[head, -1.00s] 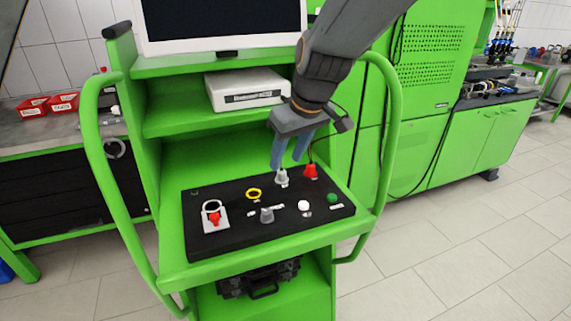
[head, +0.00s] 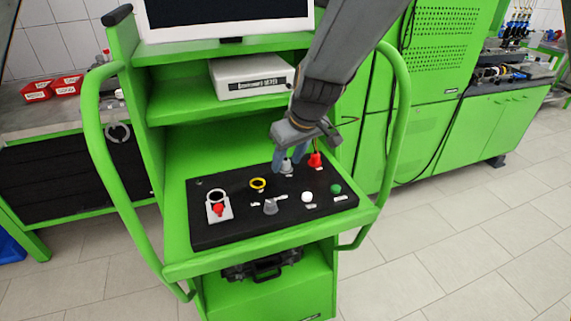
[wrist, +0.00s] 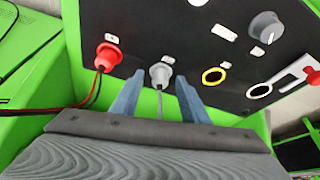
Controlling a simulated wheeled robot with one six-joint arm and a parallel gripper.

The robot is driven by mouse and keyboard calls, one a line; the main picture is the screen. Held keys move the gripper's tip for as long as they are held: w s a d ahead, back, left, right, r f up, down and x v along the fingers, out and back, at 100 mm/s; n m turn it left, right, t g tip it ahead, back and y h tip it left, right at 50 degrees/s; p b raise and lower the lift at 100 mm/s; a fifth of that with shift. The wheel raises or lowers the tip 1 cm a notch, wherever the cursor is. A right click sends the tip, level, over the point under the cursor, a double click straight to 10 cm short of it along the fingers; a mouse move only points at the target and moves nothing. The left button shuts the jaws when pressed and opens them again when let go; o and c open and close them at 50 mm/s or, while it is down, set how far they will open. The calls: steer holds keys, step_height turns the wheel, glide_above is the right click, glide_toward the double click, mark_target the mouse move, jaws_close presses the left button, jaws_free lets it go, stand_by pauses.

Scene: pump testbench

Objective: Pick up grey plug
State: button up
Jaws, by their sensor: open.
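The grey plug (wrist: 161,74) sits in the black panel (wrist: 190,30), with a grey cable running from it toward my gripper. My gripper (wrist: 160,92) is open, with one blue finger on each side of the plug's cable end; I cannot tell whether either finger touches it. In the head view my gripper (head: 291,162) is low over the back of the panel, and the grey plug (head: 287,167) shows partly behind the fingers.
A red plug (wrist: 107,56) with a dark red cable sits left of the grey plug in the wrist view. A yellow ring (wrist: 214,76), a grey knob (head: 271,207), a red switch (head: 218,209), a white button (head: 307,197) and a green button (head: 335,189) share the panel. Green handrails flank it.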

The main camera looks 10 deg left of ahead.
mark_target(287, 162)
steer(key=shift+f, duration=0.15)
steer(key=c, duration=1)
step_height(287, 162, up, 10)
steer(key=shift+r+b, duration=0.1)
steer(key=shift+b, duration=1)
